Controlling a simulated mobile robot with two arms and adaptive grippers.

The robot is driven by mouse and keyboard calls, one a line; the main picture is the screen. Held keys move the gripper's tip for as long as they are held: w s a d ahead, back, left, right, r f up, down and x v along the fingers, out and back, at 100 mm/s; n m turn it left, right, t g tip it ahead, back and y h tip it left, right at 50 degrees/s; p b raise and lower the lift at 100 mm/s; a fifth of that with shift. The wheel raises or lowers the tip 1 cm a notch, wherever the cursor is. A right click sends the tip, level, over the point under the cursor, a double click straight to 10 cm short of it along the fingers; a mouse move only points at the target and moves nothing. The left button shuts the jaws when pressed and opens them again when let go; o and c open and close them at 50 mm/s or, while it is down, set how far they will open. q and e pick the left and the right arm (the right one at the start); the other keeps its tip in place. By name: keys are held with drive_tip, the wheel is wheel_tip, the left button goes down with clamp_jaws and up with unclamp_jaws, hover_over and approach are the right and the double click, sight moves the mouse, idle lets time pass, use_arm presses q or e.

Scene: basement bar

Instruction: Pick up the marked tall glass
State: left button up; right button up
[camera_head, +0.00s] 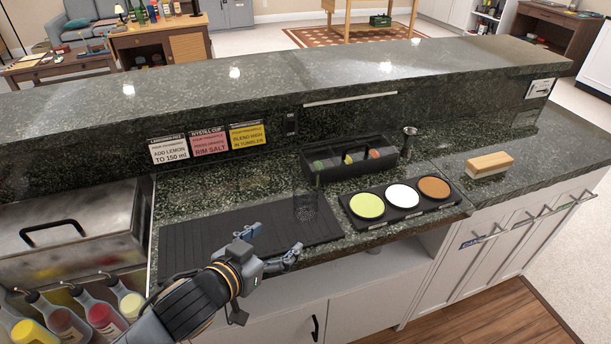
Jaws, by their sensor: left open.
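A clear tall glass (306,207) stands upright on the dark ribbed mat (190,248), near the mat's right end. It is hard to see against the dark counter, and I cannot make out a mark on it. My left gripper (272,242) is open and empty over the front of the mat, to the left of the glass and nearer to me. It is apart from the glass. My right gripper is not in view.
A black tray with green, white and brown discs (402,195) sits right of the glass. A dark caddy (318,162) stands behind it. A metal jigger (410,133) and wooden brush (489,164) are farther right. Bottles (103,315) fill the lower left.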

sight(300, 215)
use_arm(q)
drive_tip(key=x, duration=0.8)
drive_tip(key=shift+w+a+f, duration=0.15)
drive_tip(key=shift+w+f, duration=0.05)
drive_tip(key=shift+w, duration=0.05)
drive_tip(key=shift+w+d+p, duration=0.2)
drive_tip(key=shift+w+p, duration=0.25)
drive_tip(key=shift+w, duration=0.05)
drive_tip(key=x, duration=0.4)
drive_tip(key=shift+w+f+p, duration=0.2)
drive_tip(key=shift+w+p, duration=0.05)
drive_tip(key=shift+p, duration=0.05)
drive_tip(key=shift+r, duration=0.1)
drive_tip(key=c, duration=1.4)
